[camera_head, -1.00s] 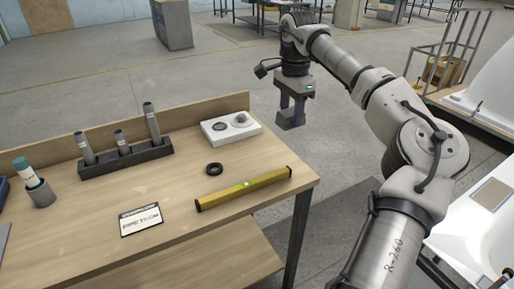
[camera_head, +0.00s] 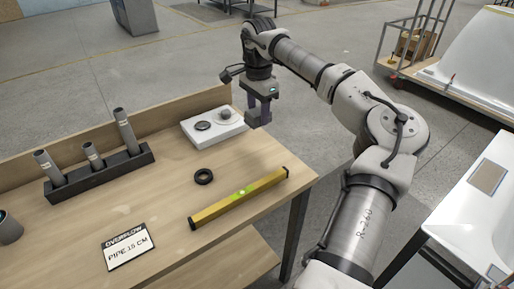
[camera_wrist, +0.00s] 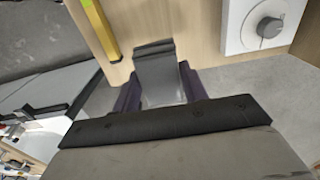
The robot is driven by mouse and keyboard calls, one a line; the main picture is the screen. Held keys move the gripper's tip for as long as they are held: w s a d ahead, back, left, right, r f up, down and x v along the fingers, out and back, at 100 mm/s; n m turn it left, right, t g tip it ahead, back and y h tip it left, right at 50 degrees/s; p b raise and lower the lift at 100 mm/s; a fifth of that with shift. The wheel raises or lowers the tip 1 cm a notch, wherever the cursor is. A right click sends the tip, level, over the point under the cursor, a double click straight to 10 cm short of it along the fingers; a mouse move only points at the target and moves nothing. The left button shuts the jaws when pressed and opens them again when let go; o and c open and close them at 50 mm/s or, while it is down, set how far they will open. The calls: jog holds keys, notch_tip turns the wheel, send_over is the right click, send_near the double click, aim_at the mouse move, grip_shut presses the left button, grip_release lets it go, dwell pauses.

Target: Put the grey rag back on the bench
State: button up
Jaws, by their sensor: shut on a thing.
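My gripper (camera_head: 259,117) is shut on the grey rag, held up near the back right corner of the bench (camera_head: 165,195). In the wrist view the grey rag (camera_wrist: 160,78) shows as a folded grey piece between the dark fingers, with the bench top and its edge behind it. In the head view it is small and dark at the fingertips, and its lower end appears clear of the bench top.
On the bench are a yellow level (camera_head: 240,197), a black ring (camera_head: 204,176), a white box with a knob (camera_head: 213,126), a label card (camera_head: 128,248) and a rack of grey tubes (camera_head: 100,174). Bare wood lies between them. A white tub shell (camera_head: 478,210) stands at right.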

aim_at(258, 157)
notch_tip(258, 157, down, 14)
jog(key=shift+a+r+p, duration=0.1)
jog(key=shift+r+p, duration=0.05)
jog(key=shift+p, duration=1.1)
jog(key=o, duration=0.9)
notch_tip(258, 157, up, 12)
jog(key=b, duration=0.3)
